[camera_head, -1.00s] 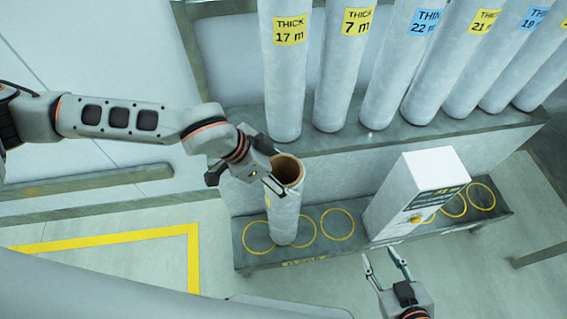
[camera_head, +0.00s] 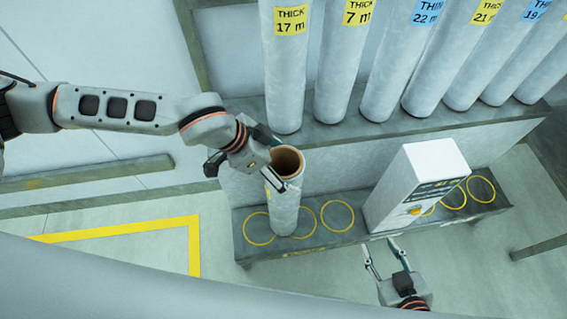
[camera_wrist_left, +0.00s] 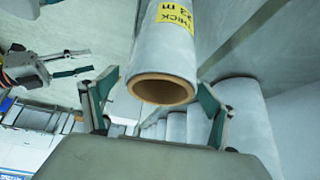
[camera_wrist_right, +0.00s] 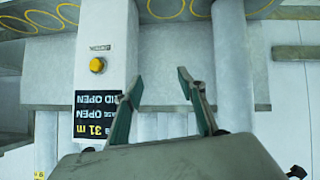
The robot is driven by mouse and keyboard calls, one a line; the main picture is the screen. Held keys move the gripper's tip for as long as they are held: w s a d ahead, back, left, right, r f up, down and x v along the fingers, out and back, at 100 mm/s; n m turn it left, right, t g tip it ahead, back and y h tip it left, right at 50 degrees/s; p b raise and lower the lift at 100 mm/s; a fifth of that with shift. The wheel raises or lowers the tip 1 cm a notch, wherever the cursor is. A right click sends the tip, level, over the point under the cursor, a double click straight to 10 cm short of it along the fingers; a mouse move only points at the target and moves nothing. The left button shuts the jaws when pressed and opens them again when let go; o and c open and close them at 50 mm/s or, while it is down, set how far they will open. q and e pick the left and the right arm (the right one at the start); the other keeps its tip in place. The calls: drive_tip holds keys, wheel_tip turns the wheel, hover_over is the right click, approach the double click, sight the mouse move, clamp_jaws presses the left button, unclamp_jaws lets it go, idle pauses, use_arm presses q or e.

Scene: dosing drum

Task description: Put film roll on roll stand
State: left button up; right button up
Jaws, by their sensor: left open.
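A pale film roll (camera_head: 284,212) with a brown hollow core stands upright on a low grey bench (camera_head: 320,240) marked with yellow circles. Its base is beside or partly over the left circles; I cannot tell exactly. In the left wrist view the roll (camera_wrist_left: 166,50) has a yellow THICK label, partly cut off. My left gripper (camera_head: 277,165) is open at the roll's top end, its fingers on either side of it; contact is unclear. My right gripper (camera_head: 382,250) is open and empty in front of the bench; its spread fingers also show in the right wrist view (camera_wrist_right: 160,90).
A white box (camera_head: 415,185) with a display and yellow button stands on the bench, right of the empty circle (camera_head: 337,216). Behind, several labelled rolls (camera_head: 340,60) stand on a higher ledge (camera_head: 345,135). Yellow floor lines (camera_head: 194,250) lie to the left.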

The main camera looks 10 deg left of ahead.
use_arm(q)
drive_tip(key=p+v, duration=0.2)
drive_tip(key=v, duration=0.9)
drive_tip(key=shift+r, duration=0.25)
use_arm(e)
drive_tip(key=shift+s+d+f, duration=0.15)
drive_tip(key=shift+s+d, duration=0.15)
drive_tip(key=shift+s, duration=0.2)
use_arm(q)
drive_tip(key=shift+s, duration=0.15)
use_arm(e)
drive_tip(key=shift+w, duration=0.1)
